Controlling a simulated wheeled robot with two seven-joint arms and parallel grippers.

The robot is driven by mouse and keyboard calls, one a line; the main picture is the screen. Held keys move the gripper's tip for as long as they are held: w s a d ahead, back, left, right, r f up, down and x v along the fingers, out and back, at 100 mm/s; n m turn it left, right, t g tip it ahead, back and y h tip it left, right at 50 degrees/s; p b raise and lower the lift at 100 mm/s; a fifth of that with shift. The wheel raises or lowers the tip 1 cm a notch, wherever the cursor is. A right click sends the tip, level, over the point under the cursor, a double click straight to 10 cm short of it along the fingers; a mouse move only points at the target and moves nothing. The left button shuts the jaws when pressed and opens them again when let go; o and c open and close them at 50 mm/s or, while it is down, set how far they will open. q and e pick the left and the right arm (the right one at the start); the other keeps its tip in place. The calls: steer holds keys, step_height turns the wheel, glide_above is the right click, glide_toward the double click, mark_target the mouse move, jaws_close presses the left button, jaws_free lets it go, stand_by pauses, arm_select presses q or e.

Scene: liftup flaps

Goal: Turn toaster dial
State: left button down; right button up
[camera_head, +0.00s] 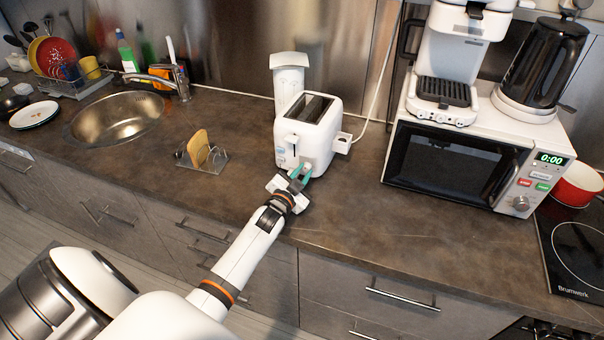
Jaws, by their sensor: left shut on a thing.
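A white toaster (318,118) with dark slots on top stands on the brown countertop. My left gripper (301,173) reaches the lower part of the toaster's front face, at its right side. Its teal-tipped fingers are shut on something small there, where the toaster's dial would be. The fingers hide most of it, so I cannot tell how far the dial is turned. A lever (293,143) shows on the left of the same face. My right gripper is not in view.
A toast rack (213,160) with bread slices stands left of the toaster, near a sink (117,118). A white canister (289,77) is behind it. A microwave (455,165) stands to the right. The counter between toaster and microwave is mostly clear.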

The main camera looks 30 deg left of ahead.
arm_select(q)
steer(key=shift+f, duration=0.15)
steer(key=c, duration=1.3)
jaws_free()
steer(key=shift+o, duration=0.2)
steer(key=s, duration=0.4)
steer(key=s+d+b, duration=0.1)
steer(key=s, duration=0.3)
steer(key=s+b, duration=0.1)
steer(key=s, duration=0.3)
steer(key=shift+d+r, duration=0.3)
steer(key=shift+d, duration=0.05)
